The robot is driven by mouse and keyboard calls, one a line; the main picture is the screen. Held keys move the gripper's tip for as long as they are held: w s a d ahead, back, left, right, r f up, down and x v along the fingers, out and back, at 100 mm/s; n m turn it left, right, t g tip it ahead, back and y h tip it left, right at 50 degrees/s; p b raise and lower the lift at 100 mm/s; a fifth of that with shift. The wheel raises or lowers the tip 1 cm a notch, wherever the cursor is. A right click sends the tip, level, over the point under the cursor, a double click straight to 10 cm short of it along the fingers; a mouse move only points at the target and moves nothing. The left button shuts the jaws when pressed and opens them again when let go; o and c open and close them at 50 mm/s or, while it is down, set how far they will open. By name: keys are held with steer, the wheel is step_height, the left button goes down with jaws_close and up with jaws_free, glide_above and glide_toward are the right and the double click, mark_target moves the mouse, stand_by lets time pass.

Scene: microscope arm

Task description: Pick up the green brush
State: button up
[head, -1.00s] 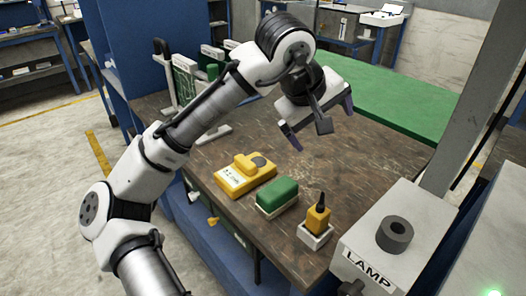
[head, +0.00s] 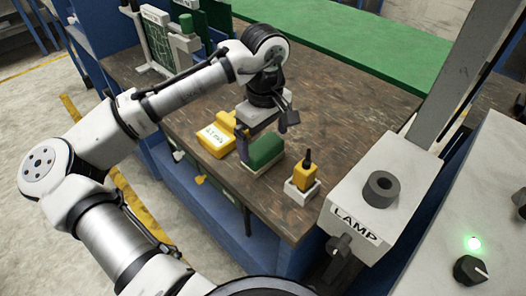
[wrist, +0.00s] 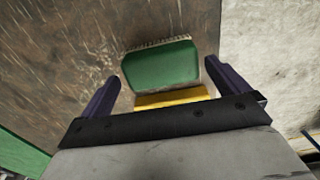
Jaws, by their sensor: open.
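The green brush (head: 266,149) sits on the brown worktop near its front edge, with its green back up and a pale bristle base below. My gripper (head: 264,131) is open and points down just above and behind the brush, close to it. In the wrist view the brush (wrist: 161,66) lies ahead between the two dark fingers, with its bristle fringe along the far side. No finger is seen closed on it. Whether a finger touches it I cannot tell.
A yellow meter (head: 214,141) lies close left of the brush, partly hidden by my gripper. A yellow tool in a white holder (head: 302,179) stands to the right. The grey LAMP box (head: 372,187) is farther right. The worktop behind is clear up to the green mat (head: 335,50).

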mark_target(263, 144)
step_height(263, 144, down, 4)
steer(key=shift+w+a+f+p, duration=0.1)
steer(key=shift+a+f+p, duration=0.05)
steer(key=shift+f+p, duration=0.15)
steer(key=c, duration=0.7)
steer(key=shift+r, duration=0.1)
steer(key=shift+c, duration=0.2)
steer(key=shift+r, duration=0.15)
step_height(263, 144, up, 20)
steer(key=shift+b, duration=0.45)
